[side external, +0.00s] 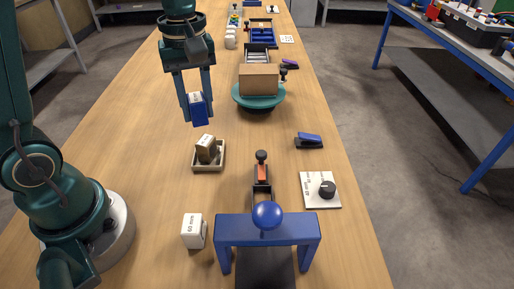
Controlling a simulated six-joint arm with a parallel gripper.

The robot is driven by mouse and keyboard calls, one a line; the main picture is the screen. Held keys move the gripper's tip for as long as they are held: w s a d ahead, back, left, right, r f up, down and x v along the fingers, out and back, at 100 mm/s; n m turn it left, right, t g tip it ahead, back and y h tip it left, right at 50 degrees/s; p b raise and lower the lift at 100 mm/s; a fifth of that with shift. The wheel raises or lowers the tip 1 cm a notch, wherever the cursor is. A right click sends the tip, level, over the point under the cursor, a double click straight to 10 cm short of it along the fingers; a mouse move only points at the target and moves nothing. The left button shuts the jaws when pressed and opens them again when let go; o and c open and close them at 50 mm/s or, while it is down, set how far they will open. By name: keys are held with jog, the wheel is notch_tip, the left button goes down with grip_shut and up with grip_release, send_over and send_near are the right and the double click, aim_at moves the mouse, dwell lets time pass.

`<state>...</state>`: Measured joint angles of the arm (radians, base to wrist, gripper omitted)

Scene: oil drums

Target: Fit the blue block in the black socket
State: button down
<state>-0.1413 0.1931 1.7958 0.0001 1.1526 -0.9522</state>
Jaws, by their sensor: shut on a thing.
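The blue block (198,113) is between the fingers of my gripper (197,105), which is shut on it. It has a pale marked top face and is held in the air above the left part of the table, behind a beige tray. I cannot make out a black socket for sure. A flat black plate (265,272) lies under the blue arch at the front, partly cut off by the frame edge.
A white marked block (193,232) stands left of the blue arch (267,229). A cardboard box (258,79) sits on a green turntable (258,103).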

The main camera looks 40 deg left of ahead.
jog(key=d+f+m, duration=0.1)
jog(key=d, duration=0.4)
jog(key=d+f+m, duration=0.1)
jog(key=d+f, duration=0.1)
jog(key=d, duration=0.3)
jog(key=d+f+m, duration=0.1)
jog(key=d+f, duration=0.1)
jog(key=d, duration=0.3)
jog(key=shift+w+d+f+m, duration=0.2)
jog(key=shift+w+d+m, duration=0.1)
jog(key=shift+w+d, duration=0.05)
jog(key=shift+f, duration=2)
jog(key=shift+f, duration=0.7)
jog(key=shift+c, duration=2.2)
grip_release()
jog(key=shift+d, duration=0.1)
jog(key=o, duration=0.4)
jog(key=shift+o, duration=0.2)
jog(key=shift+r, duration=0.1)
